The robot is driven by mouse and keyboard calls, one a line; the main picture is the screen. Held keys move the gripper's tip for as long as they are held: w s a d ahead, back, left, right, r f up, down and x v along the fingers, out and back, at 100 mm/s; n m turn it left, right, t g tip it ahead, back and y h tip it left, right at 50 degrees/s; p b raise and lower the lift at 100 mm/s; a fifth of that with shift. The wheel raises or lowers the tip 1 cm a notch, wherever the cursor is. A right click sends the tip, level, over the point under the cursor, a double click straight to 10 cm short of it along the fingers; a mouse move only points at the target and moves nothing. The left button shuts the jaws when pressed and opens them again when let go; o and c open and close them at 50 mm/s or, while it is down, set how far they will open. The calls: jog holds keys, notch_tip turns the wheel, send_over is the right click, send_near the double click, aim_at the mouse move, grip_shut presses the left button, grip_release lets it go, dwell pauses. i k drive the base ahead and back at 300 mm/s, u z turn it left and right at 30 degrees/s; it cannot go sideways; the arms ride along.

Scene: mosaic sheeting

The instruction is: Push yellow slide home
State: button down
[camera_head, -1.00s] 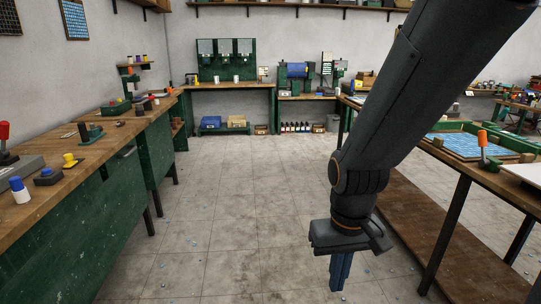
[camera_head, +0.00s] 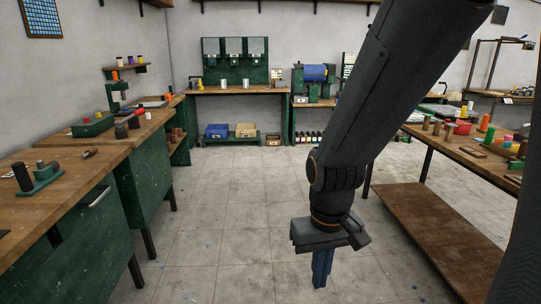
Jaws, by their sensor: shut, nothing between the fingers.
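My gripper (camera_head: 321,284) hangs down in the middle right of the head view, over the open floor. Its blue fingers are together and hold nothing. I cannot single out a yellow slide for sure. A green dispenser (camera_head: 236,46) with three grey hoppers stands on the back bench, with small cups below it. A small yellow part (camera_head: 201,83) shows below its left hopper, too small to make out. My gripper is far from the dispenser and touches nothing.
A wooden bench (camera_head: 75,190) with green cabinets runs along the left, bearing green fixtures. A wooden table (camera_head: 478,160) with coloured pieces and a low shelf stands on the right. The back bench (camera_head: 222,92) is ahead. The tiled floor (camera_head: 225,190) between them is clear.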

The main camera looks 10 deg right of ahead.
aim_at(464, 107)
jog(key=z, duration=0.1)
jog(key=i, duration=1.75)
jog(key=z, duration=0.95)
jog(key=i, duration=1.75)
jog(key=z, duration=1.25)
jog(key=i, duration=0.7)
jog(key=z, duration=0.2)
